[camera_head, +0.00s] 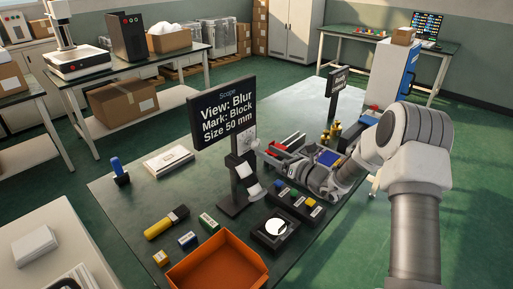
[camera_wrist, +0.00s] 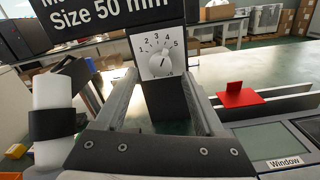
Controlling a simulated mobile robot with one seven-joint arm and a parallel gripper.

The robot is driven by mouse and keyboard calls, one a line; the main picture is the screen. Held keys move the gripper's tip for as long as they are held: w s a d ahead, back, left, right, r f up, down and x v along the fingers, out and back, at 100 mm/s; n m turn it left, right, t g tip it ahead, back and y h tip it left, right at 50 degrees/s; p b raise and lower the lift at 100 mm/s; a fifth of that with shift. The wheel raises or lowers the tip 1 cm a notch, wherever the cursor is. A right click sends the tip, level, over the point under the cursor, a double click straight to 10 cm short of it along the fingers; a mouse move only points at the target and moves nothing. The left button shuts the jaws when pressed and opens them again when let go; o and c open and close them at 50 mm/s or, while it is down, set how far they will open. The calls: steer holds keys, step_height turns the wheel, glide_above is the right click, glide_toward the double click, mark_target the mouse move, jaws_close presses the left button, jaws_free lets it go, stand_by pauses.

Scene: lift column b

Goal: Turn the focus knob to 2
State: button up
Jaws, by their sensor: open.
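The focus knob (camera_wrist: 160,65) is a round grey knob on a white dial plate numbered 1 to 5, mounted on a dark post. Its pointer leans up and right, seemingly near 4; the exact reading is hard to tell. My gripper (camera_wrist: 162,78) is open and empty, its two fingers either side of the dial in the wrist view, with the knob beyond their tips. I cannot see contact. In the head view my gripper (camera_head: 277,159) is just right of the scope post (camera_head: 233,196). The scope screen (camera_head: 224,110) reads "View: Blur, Mark: Block, Size 50 mm".
A white cylinder with a black band (camera_wrist: 55,122) stands close at left in the wrist view. An orange tray (camera_head: 218,262) and a yellow-black tool (camera_head: 166,222) lie on the table.

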mark_target(258, 147)
steer(key=x, duration=0.5)
steer(key=shift+w+a, duration=0.2)
steer(key=shift+w, duration=0.05)
jaws_close()
